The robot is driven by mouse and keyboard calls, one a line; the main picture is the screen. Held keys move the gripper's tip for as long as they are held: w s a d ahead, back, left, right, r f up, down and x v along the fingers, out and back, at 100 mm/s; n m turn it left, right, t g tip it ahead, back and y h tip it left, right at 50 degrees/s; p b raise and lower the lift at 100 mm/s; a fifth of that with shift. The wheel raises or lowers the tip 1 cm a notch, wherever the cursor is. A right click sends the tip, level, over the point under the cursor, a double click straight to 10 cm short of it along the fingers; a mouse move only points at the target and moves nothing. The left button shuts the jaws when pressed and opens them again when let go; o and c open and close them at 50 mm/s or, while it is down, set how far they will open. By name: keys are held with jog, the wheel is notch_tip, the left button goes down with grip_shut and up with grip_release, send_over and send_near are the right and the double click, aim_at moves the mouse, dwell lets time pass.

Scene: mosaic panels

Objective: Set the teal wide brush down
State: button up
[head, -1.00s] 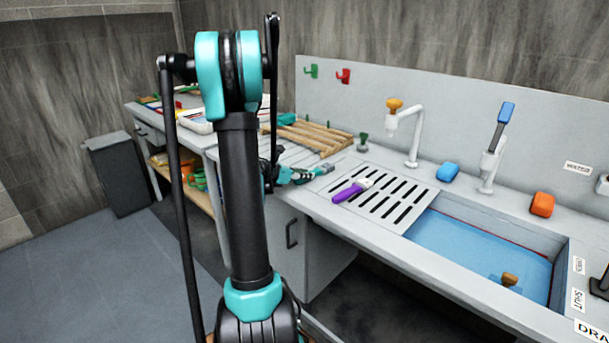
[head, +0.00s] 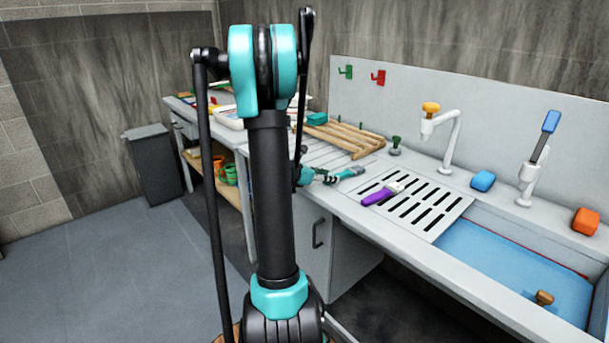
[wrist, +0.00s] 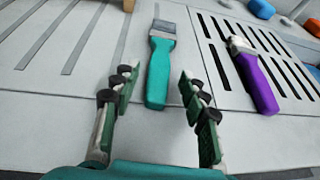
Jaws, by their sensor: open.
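The teal wide brush (head: 349,173) lies on the grey counter, just left of the slotted drain plate. In the wrist view the teal brush (wrist: 160,72) lies flat, its handle toward me and its metal ferrule and bristles pointing away. My gripper (wrist: 157,90) is open, its two fingers apart on either side of the handle's near end, with a gap visible on both sides. In the head view my gripper (head: 318,178) is small and partly hidden behind my arm.
A purple-handled brush (wrist: 258,82) lies on the slotted drain plate (head: 452,210) to the right. Beyond it are the blue sink basin (head: 500,262) and a white tap (head: 449,140). A wooden rack (head: 345,136) stands behind. Grooved counter is free at left.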

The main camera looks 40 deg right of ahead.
jog(key=v, duration=1.3)
jog(key=s+a+f+m+t+y, duration=0.1)
jog(key=s+a+f+m+y, duration=0.1)
jog(key=a, duration=0.6)
jog(key=s+a+f+m+t+y, duration=0.2)
jog(key=s+a+f+m+y, duration=0.1)
jog(key=a+f+m+y, duration=0.2)
jog(key=a+f+m, duration=0.2)
jog(key=a, duration=0.1)
jog(key=shift+s, duration=0.35)
jog(key=shift+o, duration=0.2)
jog(key=s+a+f+m+y, duration=0.2)
jog(key=a+m+y, duration=0.1)
jog(key=a, duration=0.4)
jog(key=s+a+f+m+t+y, duration=0.1)
jog(key=s+a+f+m+y, duration=0.1)
jog(key=a+m, duration=0.3)
jog(key=s+a+y, duration=0.1)
jog(key=a, duration=0.1)
jog(key=shift+s+a+f, duration=0.2)
jog(key=shift+s+a, duration=0.15)
jog(key=shift+o, duration=0.3)
jog(key=shift+s+a+m+y, duration=0.15)
jog(key=shift+a+m+y, duration=0.15)
jog(key=shift+a+m, duration=0.1)
jog(key=n+g+h, duration=0.4)
jog(key=n+h, duration=0.9)
jog(key=n, duration=0.5)
send_near(347, 171)
jog(key=shift+x, duration=4.25)
